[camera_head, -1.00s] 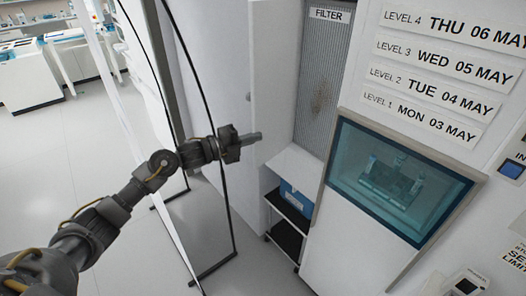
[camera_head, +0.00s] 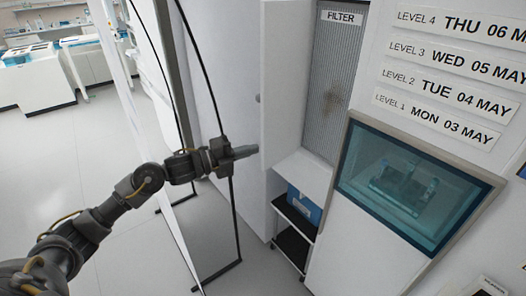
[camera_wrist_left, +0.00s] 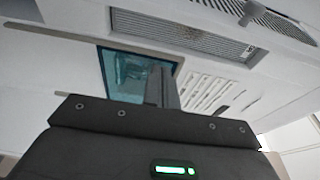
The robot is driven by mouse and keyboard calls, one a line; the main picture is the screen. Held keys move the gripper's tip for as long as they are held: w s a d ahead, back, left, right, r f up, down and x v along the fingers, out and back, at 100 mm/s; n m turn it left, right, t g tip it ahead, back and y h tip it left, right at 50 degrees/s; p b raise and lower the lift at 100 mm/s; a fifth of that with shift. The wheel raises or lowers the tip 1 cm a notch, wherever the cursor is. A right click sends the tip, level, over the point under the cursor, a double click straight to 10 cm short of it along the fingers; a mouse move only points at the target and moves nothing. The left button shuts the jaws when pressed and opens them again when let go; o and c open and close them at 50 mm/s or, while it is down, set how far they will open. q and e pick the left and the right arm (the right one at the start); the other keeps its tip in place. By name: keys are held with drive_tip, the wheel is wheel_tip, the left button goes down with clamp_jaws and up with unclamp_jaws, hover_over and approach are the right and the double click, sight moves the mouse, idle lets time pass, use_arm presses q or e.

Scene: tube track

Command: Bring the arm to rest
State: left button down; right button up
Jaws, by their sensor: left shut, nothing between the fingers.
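My left gripper (camera_head: 245,151) is shut and empty, with its fingers pointing right in the head view. My left arm (camera_head: 115,205) comes in from the lower left and is held up in free space. The gripper appears in front of the white cabinet, apart from it as far as I can tell. In the left wrist view the shut fingers (camera_wrist_left: 163,88) stick up past the dark gripper body. My right gripper is out of view.
A glass window (camera_head: 411,187) with tubes behind it is at the right. A FILTER panel (camera_head: 331,80) stands beside an open white door (camera_head: 281,75). A blue box (camera_head: 304,206) sits on a black shelf below. A black-framed glass screen (camera_head: 215,245) is near the arm. Floor at left is clear.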

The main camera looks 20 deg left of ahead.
use_arm(q)
drive_tip(key=shift+b+v, duration=0.35)
drive_tip(key=shift+v, duration=1.15)
